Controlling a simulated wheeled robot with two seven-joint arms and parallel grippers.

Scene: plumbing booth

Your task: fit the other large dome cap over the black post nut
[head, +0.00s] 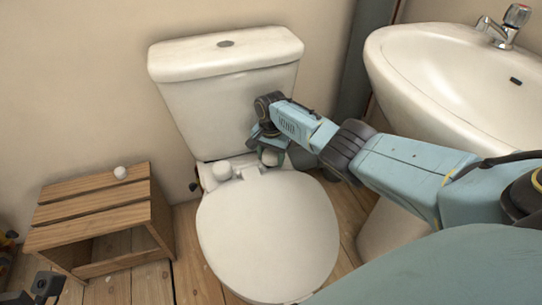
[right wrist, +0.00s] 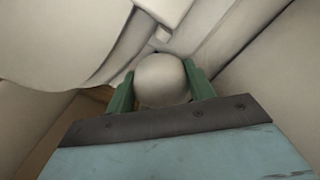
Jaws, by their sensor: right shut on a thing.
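My right gripper (head: 268,152) is at the back right of the toilet seat, by the hinge. In the right wrist view its green fingers (right wrist: 160,88) are shut on a large white dome cap (right wrist: 160,76), one finger on each side. The held dome cap also shows in the head view (head: 270,158). Another large white dome cap (head: 222,171) sits at the left end of the hinge. The black post nut is not visible; whether the held cap is over it cannot be told.
The closed toilet lid (head: 268,235) lies in front of the hinge, with the cistern (head: 232,100) behind. A small white cap (head: 120,172) sits on a wooden stool (head: 95,207) at left. A washbasin (head: 450,85) stands at right, above my right arm.

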